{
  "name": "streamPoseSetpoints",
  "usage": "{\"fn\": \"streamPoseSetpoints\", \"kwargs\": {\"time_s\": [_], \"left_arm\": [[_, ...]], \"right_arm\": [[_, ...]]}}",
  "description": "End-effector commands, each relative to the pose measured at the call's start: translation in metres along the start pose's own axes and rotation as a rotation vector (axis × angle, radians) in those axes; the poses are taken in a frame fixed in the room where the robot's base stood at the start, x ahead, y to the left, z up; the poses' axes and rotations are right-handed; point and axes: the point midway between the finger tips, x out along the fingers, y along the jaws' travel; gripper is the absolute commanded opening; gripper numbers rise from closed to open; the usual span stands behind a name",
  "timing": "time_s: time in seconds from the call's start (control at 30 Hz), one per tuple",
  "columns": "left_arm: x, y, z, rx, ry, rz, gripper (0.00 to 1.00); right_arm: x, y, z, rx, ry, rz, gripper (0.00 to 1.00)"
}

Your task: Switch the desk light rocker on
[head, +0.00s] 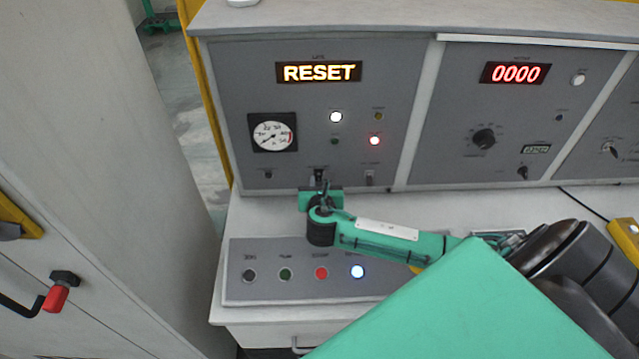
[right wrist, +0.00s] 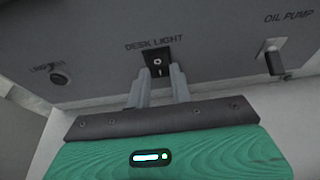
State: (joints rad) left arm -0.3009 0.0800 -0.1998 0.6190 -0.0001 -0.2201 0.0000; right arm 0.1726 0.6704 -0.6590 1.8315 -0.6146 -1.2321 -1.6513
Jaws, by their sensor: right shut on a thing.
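The desk light rocker (right wrist: 158,68) is a small black switch with a pale mark, under the label DESK LIGHT in the right wrist view. In the head view it is the small dark switch (head: 319,174) low on the grey console panel. My right gripper (head: 320,186) is at it, its tips up against the panel. In the right wrist view the two grey fingers (right wrist: 160,82) stand on either side of the rocker's lower part, shut on it. The rocker's tilt is too small to tell. My left gripper is not in view.
The oil pump switch (right wrist: 279,62) is to the right, and a round knob (right wrist: 57,80) to the left. A row of buttons (head: 321,273) lies below on the desk's sloped panel. A gauge (head: 272,132) and a lit RESET display (head: 318,72) are above.

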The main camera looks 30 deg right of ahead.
Motion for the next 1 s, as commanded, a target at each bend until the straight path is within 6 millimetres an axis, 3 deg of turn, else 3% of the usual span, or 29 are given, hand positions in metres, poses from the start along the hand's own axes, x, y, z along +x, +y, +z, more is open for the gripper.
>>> {"fn": "streamPoseSetpoints", "kwargs": {"time_s": [0.3, 0.73, 0.77, 0.83, 0.87, 1.0], "left_arm": [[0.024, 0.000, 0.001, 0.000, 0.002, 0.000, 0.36], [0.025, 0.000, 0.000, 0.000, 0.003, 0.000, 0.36], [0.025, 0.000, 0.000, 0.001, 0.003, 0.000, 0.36], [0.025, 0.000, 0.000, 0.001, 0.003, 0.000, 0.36], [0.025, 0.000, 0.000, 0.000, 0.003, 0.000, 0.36], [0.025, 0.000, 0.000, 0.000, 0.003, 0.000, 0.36]], "right_arm": [[0.004, 0.000, -0.008, -0.001, -0.187, -0.001, 0.00], [0.003, 0.000, -0.006, 0.000, -0.221, 0.000, 0.00], [0.003, 0.000, -0.006, 0.000, -0.221, 0.000, 0.26], [0.003, 0.000, -0.006, 0.000, -0.221, 0.000, 0.39], [0.003, 0.000, -0.006, 0.000, -0.221, 0.000, 0.44], [0.003, 0.000, -0.006, 0.000, -0.220, 0.000, 0.44]]}}
